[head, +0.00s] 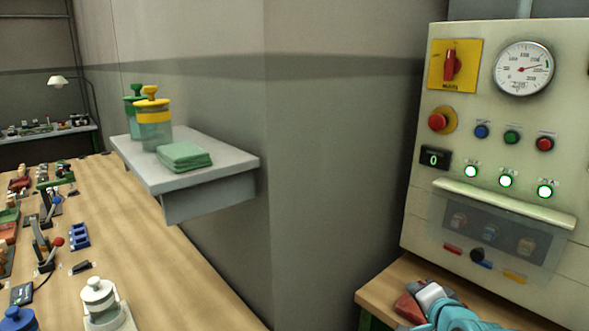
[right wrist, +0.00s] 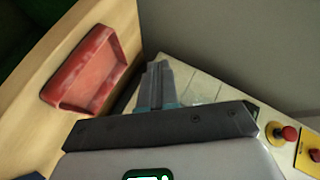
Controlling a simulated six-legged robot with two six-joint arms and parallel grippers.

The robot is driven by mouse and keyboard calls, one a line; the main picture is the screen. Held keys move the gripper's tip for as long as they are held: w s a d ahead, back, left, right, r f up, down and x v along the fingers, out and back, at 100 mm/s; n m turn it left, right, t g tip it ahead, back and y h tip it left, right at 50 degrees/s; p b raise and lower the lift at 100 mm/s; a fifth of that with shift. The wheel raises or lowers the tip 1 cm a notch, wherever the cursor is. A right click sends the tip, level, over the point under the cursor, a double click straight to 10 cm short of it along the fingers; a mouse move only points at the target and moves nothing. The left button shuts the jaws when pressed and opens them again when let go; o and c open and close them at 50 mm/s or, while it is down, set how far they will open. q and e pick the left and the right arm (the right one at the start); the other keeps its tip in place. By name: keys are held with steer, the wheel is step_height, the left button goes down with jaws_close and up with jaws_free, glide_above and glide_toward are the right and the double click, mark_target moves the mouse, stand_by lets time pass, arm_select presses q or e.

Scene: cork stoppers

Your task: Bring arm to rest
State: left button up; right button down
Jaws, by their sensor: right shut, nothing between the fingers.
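My right arm enters the head view at the lower right with teal links. My right gripper (head: 432,296) is low over the wooden bench in front of the cream panel, partly cut off and small there. In the right wrist view its fingers (right wrist: 160,88) are together with nothing between them. A red tray (right wrist: 88,72) lies on the bench to the left of the fingers, apart from them; its red edge also shows beside the gripper in the head view (head: 406,308). My left gripper is out of view.
The cream control panel (head: 490,110), with a gauge and lit green lamps, stands behind the right bench. A grey shelf (head: 225,165) holds two jars with yellow and green stoppers and a green cloth (head: 184,156). The long left bench (head: 170,265) carries a white-topped jar (head: 100,300) and several tools.

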steer(key=s+a+f+n+g+y, duration=0.1)
steer(key=s+a+f+g, duration=0.2)
steer(key=f, duration=0.5)
steer(key=s+a+f+n+g, duration=0.1)
steer(key=s+a+f+g, duration=0.15)
steer(key=s+f, duration=0.5)
steer(key=s+a+f+g+y, duration=0.1)
steer(key=s+a+f+g, duration=0.2)
steer(key=f, duration=0.7)
steer(key=s+a+f+n+g, duration=0.1)
steer(key=s+a+f+n, duration=0.1)
steer(key=s, duration=0.5)
steer(key=s+a+f+n+g, duration=0.2)
steer(key=s+f+n, duration=0.1)
steer(key=s, duration=0.4)
steer(key=s+a+f+n+g+y, duration=0.1)
steer(key=s+a+f+n+g, duration=0.1)
steer(key=s+f, duration=0.2)
steer(key=s, duration=0.3)
steer(key=shift+s+a, duration=0.15)
